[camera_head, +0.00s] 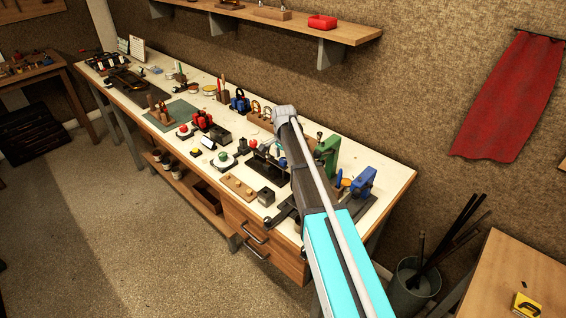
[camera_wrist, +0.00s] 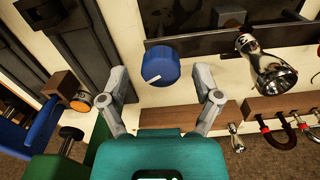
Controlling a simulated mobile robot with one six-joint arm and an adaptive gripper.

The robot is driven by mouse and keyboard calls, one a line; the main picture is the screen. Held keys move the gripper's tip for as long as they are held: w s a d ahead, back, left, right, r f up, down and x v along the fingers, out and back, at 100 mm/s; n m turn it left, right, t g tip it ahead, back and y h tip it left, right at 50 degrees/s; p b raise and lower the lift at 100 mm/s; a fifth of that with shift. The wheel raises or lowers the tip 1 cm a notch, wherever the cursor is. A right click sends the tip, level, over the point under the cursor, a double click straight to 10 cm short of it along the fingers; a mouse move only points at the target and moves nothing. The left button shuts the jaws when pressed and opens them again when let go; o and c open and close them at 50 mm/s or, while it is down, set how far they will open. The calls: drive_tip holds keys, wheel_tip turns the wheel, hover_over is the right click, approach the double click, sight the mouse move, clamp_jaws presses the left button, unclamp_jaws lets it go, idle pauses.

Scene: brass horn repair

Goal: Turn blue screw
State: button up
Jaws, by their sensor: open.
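The blue screw (camera_wrist: 160,62) shows in the wrist view as a round blue knob with a short white mark pointing toward the lower left. It stands by a dark panel, at the upper middle of the picture. My gripper (camera_wrist: 161,80) is open, with one grey finger to the left of the knob and one to the right. Gaps show between the knob and both fingers, and nothing is held.
In the wrist view, a blue clamp-like body (camera_wrist: 45,122) and a green one (camera_wrist: 70,148) stand at left. A metal horn-shaped part (camera_wrist: 270,75) is at right, near a wooden rack (camera_wrist: 262,108). The workbench (camera_head: 400,165) is crowded with tools. A wall shelf (camera_head: 345,32) hangs above.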

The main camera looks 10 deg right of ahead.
drive_tip(key=shift+f, duration=0.1)
drive_tip(key=shift+c, duration=0.2)
clamp_jaws()
idle(0.4)
drive_tip(key=shift+s+n, duration=0.1)
drive_tip(key=shift+n, duration=2.1)
drive_tip(key=shift+o, duration=0.2)
unclamp_jaws()
